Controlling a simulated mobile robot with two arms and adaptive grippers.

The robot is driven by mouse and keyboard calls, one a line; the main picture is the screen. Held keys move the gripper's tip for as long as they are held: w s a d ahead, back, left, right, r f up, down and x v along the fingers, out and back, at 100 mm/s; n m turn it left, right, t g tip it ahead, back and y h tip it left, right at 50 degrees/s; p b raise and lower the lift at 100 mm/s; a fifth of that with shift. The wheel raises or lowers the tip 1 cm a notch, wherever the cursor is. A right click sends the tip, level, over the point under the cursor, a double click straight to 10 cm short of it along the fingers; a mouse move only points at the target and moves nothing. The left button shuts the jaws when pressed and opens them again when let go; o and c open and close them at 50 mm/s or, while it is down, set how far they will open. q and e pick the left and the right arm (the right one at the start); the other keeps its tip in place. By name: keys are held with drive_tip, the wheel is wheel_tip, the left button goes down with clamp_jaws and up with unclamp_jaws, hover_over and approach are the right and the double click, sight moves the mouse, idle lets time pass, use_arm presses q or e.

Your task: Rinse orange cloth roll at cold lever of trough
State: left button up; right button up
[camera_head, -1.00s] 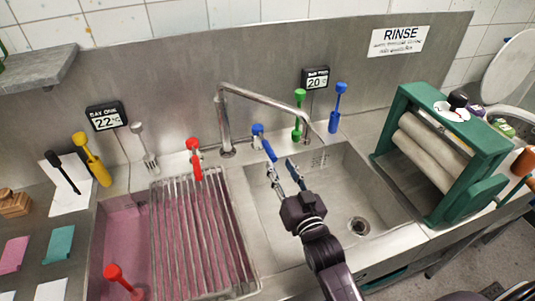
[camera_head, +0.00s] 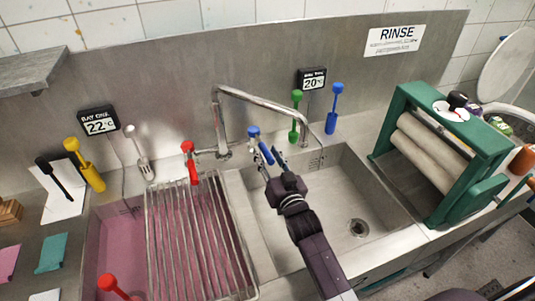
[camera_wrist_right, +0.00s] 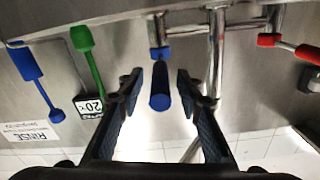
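The blue tap lever (camera_head: 261,146) is at the back of the trough (camera_head: 345,190), beside the metal spout (camera_head: 265,99). My right gripper (camera_head: 270,164) is at this lever, its fingers open. In the right wrist view the blue lever (camera_wrist_right: 159,88) lies between the parted fingers, with gaps on both sides. The red lever (camera_head: 190,164) is to its left. An orange thing (camera_head: 523,160) at the far right edge, behind the green wringer, may be the orange cloth roll; it is only partly visible. My left gripper is out of view.
A wire rack (camera_head: 190,235) over a pink bath stands left of the trough. The green wringer (camera_head: 488,160) stands at its right. Green (camera_head: 295,115) and blue (camera_head: 334,107) upright tools stand behind the basin. The basin floor looks clear around the drain.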

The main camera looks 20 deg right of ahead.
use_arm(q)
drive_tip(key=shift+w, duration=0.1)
use_arm(e)
clamp_jaws()
